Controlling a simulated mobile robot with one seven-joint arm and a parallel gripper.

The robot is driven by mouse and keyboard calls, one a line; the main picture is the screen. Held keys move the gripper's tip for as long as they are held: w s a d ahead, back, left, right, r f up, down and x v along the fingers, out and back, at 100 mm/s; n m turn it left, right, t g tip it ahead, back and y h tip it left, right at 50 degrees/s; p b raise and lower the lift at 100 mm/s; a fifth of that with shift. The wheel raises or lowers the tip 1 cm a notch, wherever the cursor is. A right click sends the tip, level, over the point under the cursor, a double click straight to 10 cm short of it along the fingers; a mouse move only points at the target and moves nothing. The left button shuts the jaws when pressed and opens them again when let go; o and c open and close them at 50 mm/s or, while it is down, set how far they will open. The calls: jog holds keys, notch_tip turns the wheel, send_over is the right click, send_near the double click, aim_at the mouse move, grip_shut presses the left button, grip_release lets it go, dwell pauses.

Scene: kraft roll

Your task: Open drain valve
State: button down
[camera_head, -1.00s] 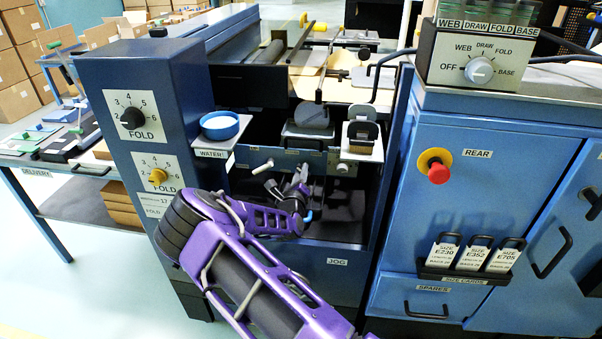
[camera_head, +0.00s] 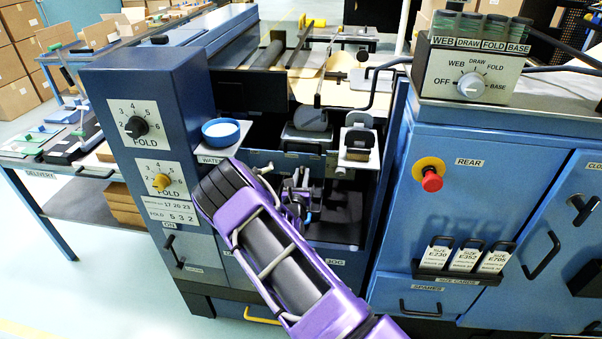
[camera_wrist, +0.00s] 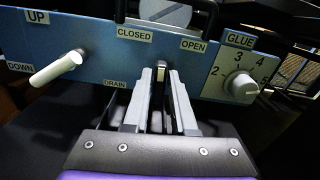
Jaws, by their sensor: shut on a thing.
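In the wrist view my gripper (camera_wrist: 160,88) is shut on the small pale lever of the drain valve (camera_wrist: 161,71), which shows between the fingertips. The lever stands at the lower edge of a blue panel (camera_wrist: 100,62), between the CLOSED label (camera_wrist: 134,33) and the OPEN label (camera_wrist: 193,46). The DRAIN label (camera_wrist: 115,84) is to the left. The fingers hide most of the lever, so its exact angle cannot be told. In the head view my gripper (camera_head: 298,200) is inside the machine's dark opening, partly behind my purple arm.
A white UP/DOWN lever (camera_wrist: 56,68) sticks out at the left of the panel, and a GLUE knob (camera_wrist: 240,86) sits at the right. In the head view a blue water dish (camera_head: 221,131) and a red stop button (camera_head: 431,180) flank the opening.

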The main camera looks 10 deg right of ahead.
jog(key=m, duration=0.5)
jog(key=shift+d+m, duration=0.2)
jog(key=shift+m, duration=0.1)
jog(key=shift+d+f+m+b, duration=0.1)
jog(key=shift+m+b, duration=0.85)
jog(key=shift+m, duration=1.25)
jog(key=c, duration=0.8)
grip_release()
jog(key=shift+s, duration=0.1)
jog(key=v, duration=1.7)
jog(key=shift+s, duration=0.15)
